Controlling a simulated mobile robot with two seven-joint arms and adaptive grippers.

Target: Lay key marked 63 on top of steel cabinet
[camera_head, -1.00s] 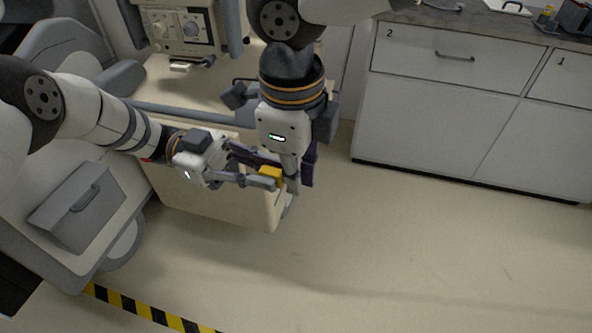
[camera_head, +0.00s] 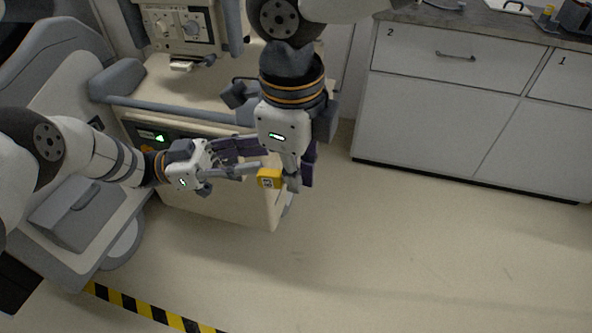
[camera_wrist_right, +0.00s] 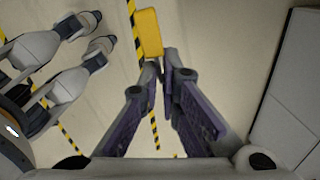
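The key's yellow tag (camera_head: 268,178) has a dark marking, too small to read surely. It sits at the tips of my right gripper (camera_head: 294,182), which points down over the floor. In the right wrist view the tag (camera_wrist_right: 150,33) is just beyond the nearly closed fingertips (camera_wrist_right: 157,66); the key's metal part is hidden. My left gripper (camera_head: 256,158) is open, its fingers just left of the tag and apart from each other. A pale grey cabinet (camera_head: 430,125) with a dark grey top (camera_head: 460,22) stands at the right; I take it as the steel cabinet.
A cream cart (camera_head: 225,200) with a control panel (camera_head: 183,27) stands behind my grippers. A grey seat-like unit (camera_head: 45,65) is at the left. Small items, including a dark box (camera_head: 578,17), stand on the cabinet top's right. The floor in front is clear, with striped tape (camera_head: 150,311).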

